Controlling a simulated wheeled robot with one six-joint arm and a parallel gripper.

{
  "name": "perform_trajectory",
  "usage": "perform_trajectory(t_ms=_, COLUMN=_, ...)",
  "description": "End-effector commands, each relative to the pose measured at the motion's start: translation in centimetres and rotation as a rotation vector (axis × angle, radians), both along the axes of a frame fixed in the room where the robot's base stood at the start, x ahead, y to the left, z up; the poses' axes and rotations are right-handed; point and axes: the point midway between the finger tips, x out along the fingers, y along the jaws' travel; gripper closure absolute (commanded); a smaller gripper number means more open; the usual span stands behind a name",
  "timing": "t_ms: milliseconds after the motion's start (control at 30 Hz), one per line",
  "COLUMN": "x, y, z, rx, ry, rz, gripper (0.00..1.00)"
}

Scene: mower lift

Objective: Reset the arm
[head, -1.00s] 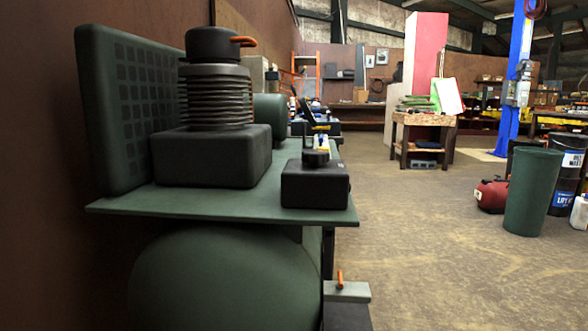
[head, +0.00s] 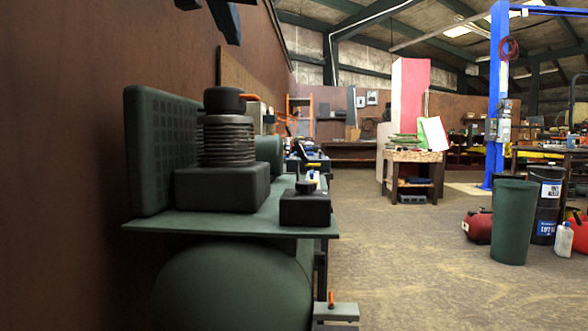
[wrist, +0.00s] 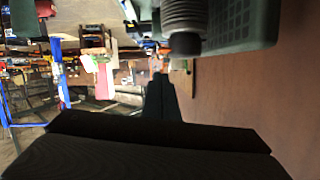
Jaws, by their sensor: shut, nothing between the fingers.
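My gripper (head: 232,30) shows as a dark shape at the top edge of the head view, left of centre, above the green compressor. In the wrist view, which is upside down, my gripper's dark fingers (wrist: 162,92) come up from the bottom. They look closed together and hold nothing. The compressor, with its ribbed dark cylinder head (head: 225,140), stands below the gripper in the head view. That head also shows at the top of the wrist view (wrist: 186,18). The gripper appears apart from it.
The compressor's green tank (head: 232,285) and flat guard (head: 160,150) stand close to the brown wall (head: 60,170) on the left. A wooden workbench (head: 413,158), a green bin (head: 513,225), a dark drum (head: 543,205) and a blue lift post (head: 497,90) stand to the right. The middle floor is open.

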Motion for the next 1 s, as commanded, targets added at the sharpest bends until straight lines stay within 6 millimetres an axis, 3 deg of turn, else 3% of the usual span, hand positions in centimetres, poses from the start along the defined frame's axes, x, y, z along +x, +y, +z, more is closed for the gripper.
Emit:
perform_trajectory(t_ms=367, x=0.7, y=0.0, z=-8.2, rx=-0.128, ry=0.156, rz=0.056, gripper=1.0)
perform_trajectory(t_ms=567, x=0.1, y=0.3, z=-15.5, rx=-0.226, ry=0.297, rz=0.128, gripper=1.0)
perform_trajectory(t_ms=767, x=-2.5, y=-0.4, z=-27.4, rx=-0.358, ry=0.534, rz=0.258, gripper=1.0)
perform_trajectory(t_ms=1000, x=-9.2, y=-3.3, z=-42.3, rx=-0.445, ry=0.846, rz=0.45, gripper=1.0)
